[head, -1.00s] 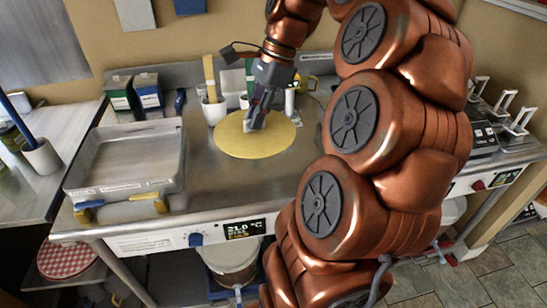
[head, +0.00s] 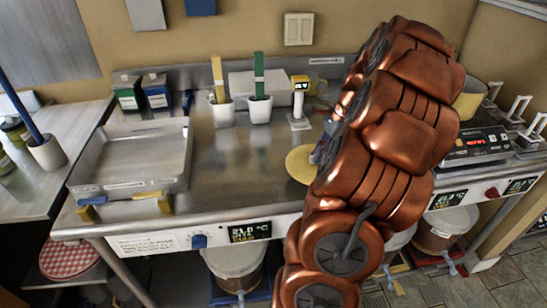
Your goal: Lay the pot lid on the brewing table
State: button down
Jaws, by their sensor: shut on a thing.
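The pot lid is a flat yellow disc (head: 301,165). Its left part shows beside my arm, over the right part of the steel brewing table (head: 232,180); its right part is hidden. My gripper (head: 319,153) is mostly hidden behind my arm; only a small dark part shows at the lid. It is shut on the lid. I cannot tell whether the lid touches the table top.
A steel tray (head: 128,160) stands at the table's left. White cups with a yellow (head: 222,112) and a green handle (head: 260,108) and a white stand (head: 299,110) are at the back. A yellow pot (head: 468,102) is at the right. The table's middle is clear.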

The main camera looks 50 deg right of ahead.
jog(key=w+a+p, duration=0.1)
jog(key=w, duration=0.3)
jog(key=w+a+p, duration=0.1)
jog(key=w, duration=0.3)
jog(key=w+a+f+p, duration=0.1)
jog(key=w+a, duration=0.1)
jog(key=w, duration=0.3)
jog(key=shift+a, duration=0.1)
jog(key=shift+f+p, duration=0.7)
jog(key=shift+f, duration=1.15)
jog(key=shift+f, duration=0.15)
jog(key=c, duration=1.2)
grip_release()
jog(key=shift+b+v, duration=1.55)
jog(key=shift+v, duration=4.65)
